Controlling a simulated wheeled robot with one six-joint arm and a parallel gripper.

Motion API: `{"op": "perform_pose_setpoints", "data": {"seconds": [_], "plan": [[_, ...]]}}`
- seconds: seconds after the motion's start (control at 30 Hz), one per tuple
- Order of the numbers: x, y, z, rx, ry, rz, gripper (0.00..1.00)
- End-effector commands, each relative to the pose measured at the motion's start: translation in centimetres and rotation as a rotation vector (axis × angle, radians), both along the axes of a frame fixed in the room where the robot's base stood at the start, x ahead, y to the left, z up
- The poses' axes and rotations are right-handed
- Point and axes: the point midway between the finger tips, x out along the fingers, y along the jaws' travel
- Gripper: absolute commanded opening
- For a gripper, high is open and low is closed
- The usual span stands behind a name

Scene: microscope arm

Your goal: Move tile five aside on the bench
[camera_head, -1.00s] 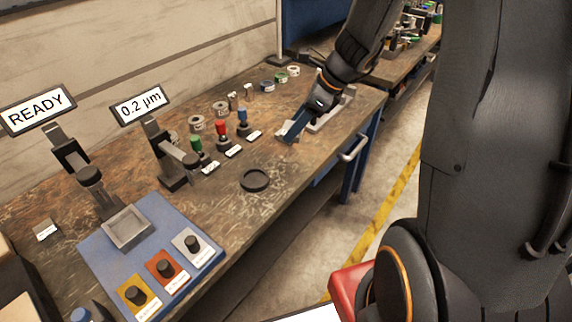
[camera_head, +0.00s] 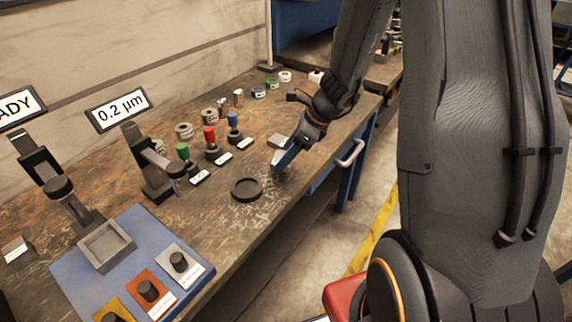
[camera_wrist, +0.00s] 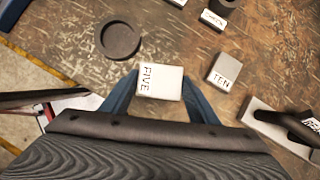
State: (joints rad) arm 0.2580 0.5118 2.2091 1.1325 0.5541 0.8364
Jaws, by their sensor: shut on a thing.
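Tile five (camera_wrist: 160,82), a pale block marked FIVE, sits between the two blue fingers of my gripper (camera_wrist: 160,95) in the wrist view. The gripper is shut on it. In the head view my gripper (camera_head: 281,163) is low over the bench near its front edge, and the tile is mostly hidden by the fingers. I cannot tell whether the tile touches the bench. A grey tile marked TEN (camera_wrist: 225,72) lies apart to the right in the wrist view.
A round black dish (camera_head: 247,189) lies left of my gripper, also seen in the wrist view (camera_wrist: 120,40). Green, red and blue-topped holders (camera_head: 210,138) with labels stand behind. A blue panel with knobs (camera_head: 75,285) is front left. Some bare bench (camera_head: 225,220) lies around the dish.

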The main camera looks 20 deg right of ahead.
Motion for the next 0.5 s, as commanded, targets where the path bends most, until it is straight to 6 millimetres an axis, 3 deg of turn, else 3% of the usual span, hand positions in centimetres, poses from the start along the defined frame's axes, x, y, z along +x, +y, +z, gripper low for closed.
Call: {"op": "perform_pose_setpoints", "data": {"seconds": [0.23,0.5], "plan": [[0.0,0.0,-3.2,0.001,0.002,-0.002,0.12],[0.0,0.0,-3.8,0.000,-0.001,0.000,0.12]]}}
